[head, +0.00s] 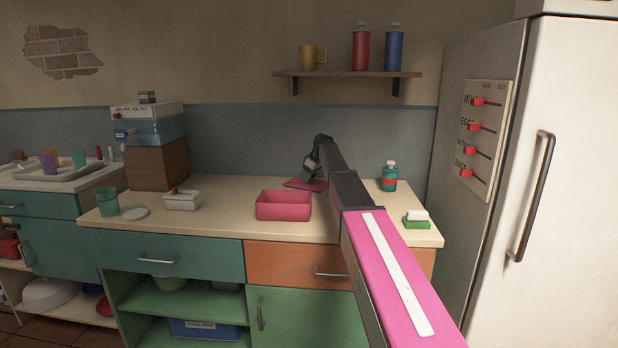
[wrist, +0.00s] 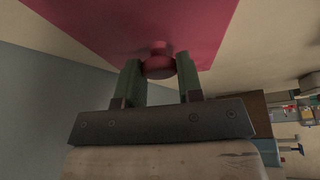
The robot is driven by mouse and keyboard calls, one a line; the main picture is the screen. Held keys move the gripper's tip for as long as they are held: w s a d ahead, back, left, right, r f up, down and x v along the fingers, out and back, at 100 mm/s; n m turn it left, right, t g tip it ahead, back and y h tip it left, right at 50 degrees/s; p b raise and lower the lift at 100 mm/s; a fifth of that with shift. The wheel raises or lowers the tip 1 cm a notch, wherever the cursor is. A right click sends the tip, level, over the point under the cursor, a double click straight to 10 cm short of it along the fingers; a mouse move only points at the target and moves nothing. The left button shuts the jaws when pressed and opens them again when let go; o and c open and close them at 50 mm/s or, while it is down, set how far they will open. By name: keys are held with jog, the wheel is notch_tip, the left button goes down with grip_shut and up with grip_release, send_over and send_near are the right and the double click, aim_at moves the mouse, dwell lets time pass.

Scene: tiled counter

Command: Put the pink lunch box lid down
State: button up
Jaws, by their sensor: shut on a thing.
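The pink lunch box lid (head: 300,184) is near the back of the counter, just behind and right of the pink lunch box (head: 284,206). In the wrist view the lid (wrist: 120,22) fills the top, with its round knob (wrist: 158,66) between the green fingers of my gripper (wrist: 159,70). My gripper is shut on that knob; it also shows in the head view (head: 312,172). The lid looks low over the counter top; I cannot tell whether it touches. My arm hides part of the counter to its right. The lunch box stands open.
On the counter (head: 225,188) stand a white butter-dish-like container (head: 182,201), a green cup (head: 107,202), a pale disc (head: 136,213), a teal bottle (head: 389,177) and a green sponge-like block (head: 417,223). A wooden box (head: 158,165) bears a water tank. The fridge (head: 500,160) is at right.

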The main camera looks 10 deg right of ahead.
jog(key=shift+f, duration=0.1)
jog(key=o, duration=0.9)
jog(key=v, duration=1.2)
